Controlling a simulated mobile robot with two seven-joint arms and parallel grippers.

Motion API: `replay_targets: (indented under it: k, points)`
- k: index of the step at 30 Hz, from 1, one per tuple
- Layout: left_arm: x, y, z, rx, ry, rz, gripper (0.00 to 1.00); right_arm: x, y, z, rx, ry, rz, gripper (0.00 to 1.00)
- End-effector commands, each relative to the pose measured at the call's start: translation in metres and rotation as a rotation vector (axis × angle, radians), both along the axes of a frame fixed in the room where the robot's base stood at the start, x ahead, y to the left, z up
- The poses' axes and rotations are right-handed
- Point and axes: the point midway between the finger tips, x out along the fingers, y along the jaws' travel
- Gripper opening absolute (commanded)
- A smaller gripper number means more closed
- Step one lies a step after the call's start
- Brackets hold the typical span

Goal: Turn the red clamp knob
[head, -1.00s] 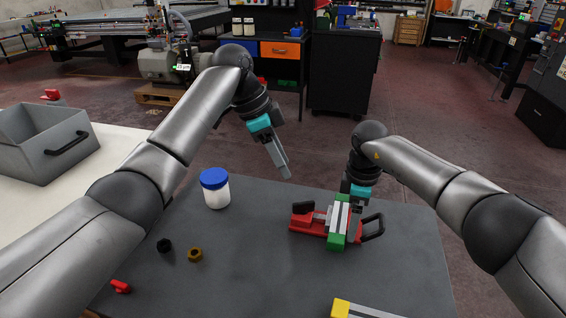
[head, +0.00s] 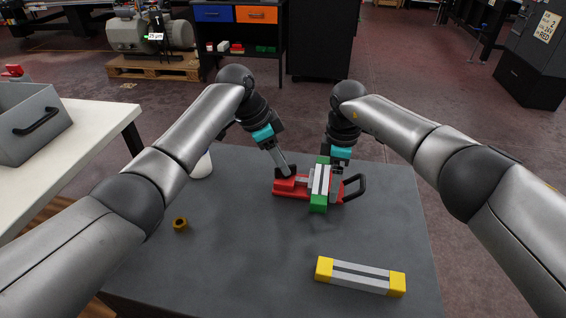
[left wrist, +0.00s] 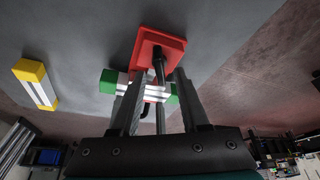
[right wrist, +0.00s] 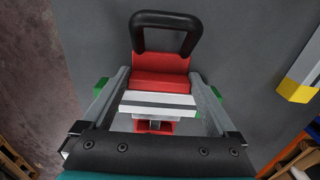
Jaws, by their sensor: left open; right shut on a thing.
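The red clamp (head: 290,187) lies on the grey table and holds a white bar with green ends (head: 319,203). Its black knob (left wrist: 158,68) shows in the left wrist view, near the clamp's red end plate (left wrist: 160,45). My left gripper (head: 285,166) is open at the clamp's left end, with its fingers on either side of the knob; I cannot tell if they touch it. My right gripper (head: 338,167) is shut on the red clamp. In the right wrist view its fingers straddle the red body (right wrist: 160,84) beside the black loop handle (right wrist: 165,18).
A yellow-ended grey bar (head: 360,272) lies near the front right. A brass ring (head: 180,224) lies on the left. A white jar (head: 203,166) is partly hidden by my left arm. A grey bin (head: 30,95) stands on the white table at far left. The middle front is clear.

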Motion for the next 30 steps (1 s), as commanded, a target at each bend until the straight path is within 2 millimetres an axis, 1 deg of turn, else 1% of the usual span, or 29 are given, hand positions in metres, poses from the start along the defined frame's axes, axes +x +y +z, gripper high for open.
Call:
replay_targets:
  k: [3,6,14,17,26,27,30]
  points:
    - [0.0012,-0.0046,-0.0098,0.0,0.0,-0.001,0.45,0.0004,0.0001,0.0009,0.001,-0.001,0.0,0.05]
    - [0.0018,-0.0057,-0.0137,0.001,0.0,-0.001,0.45,0.0004,0.0001,0.0009,0.001,-0.001,0.0,0.05]
    - [0.002,-0.006,-0.0146,0.0,-0.001,-0.001,0.45,0.0004,0.0002,0.0009,0.001,-0.001,0.0,0.05]
    - [0.002,-0.006,-0.0145,0.0,-0.001,-0.001,0.36,0.0004,0.0002,0.0009,0.001,-0.001,0.0,0.05]
    - [0.0021,-0.0059,-0.0142,0.0,-0.001,-0.001,0.02,0.0004,0.0002,0.0009,0.001,-0.001,0.0,0.05]
    - [0.0021,-0.0059,-0.0142,0.0,-0.001,-0.001,0.0,0.0004,0.0002,0.0009,0.001,-0.001,0.0,0.05]
    - [0.002,-0.0059,-0.0141,0.0,-0.001,-0.001,0.0,0.0004,0.0002,0.0009,0.001,-0.001,0.0,0.05]
